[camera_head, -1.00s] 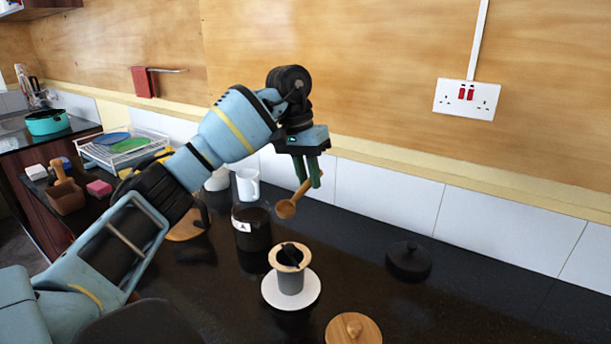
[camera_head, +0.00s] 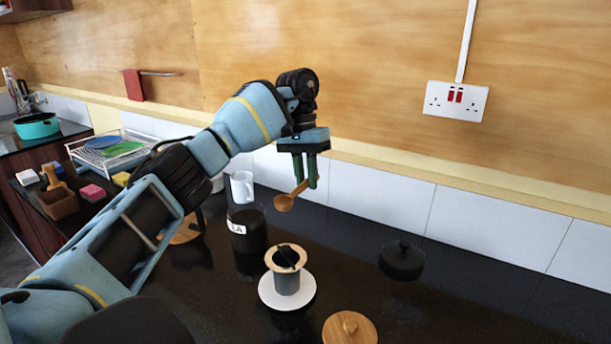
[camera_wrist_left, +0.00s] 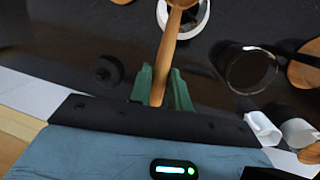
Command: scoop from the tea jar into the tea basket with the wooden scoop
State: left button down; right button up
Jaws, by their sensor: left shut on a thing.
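My left gripper (camera_head: 305,184) is shut on the handle of the wooden scoop (camera_head: 284,203), above the counter near the back wall. The scoop's bowl points down and left, and I cannot tell whether it holds tea. In the left wrist view, the scoop handle (camera_wrist_left: 166,60) runs between the fingers (camera_wrist_left: 161,86). The dark tea jar (camera_head: 247,234), with a white label, stands left of and below the scoop. The tea basket (camera_head: 286,280), grey with a wooden rim, stands upright on a white saucer (camera_head: 302,302), in front of the jar. My right gripper is out of view.
A black lid (camera_head: 402,261) lies right of the basket, and a round wooden lid (camera_head: 350,329) lies in front. White mugs (camera_head: 242,186) stand behind the jar. A dish rack (camera_head: 110,152) is at left. The right counter is mostly clear.

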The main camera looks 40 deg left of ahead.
pick_arm(q)
jog(key=s+d+f, duration=0.4)
jog(key=d+f, duration=0.3)
jog(key=d, duration=0.2)
jog(key=s+d+f+m, duration=0.1)
jog(key=s+d+f, duration=0.4)
jog(key=d, duration=0.4)
jog(key=shift+x, duration=0.95)
jog(key=shift+d, duration=0.15)
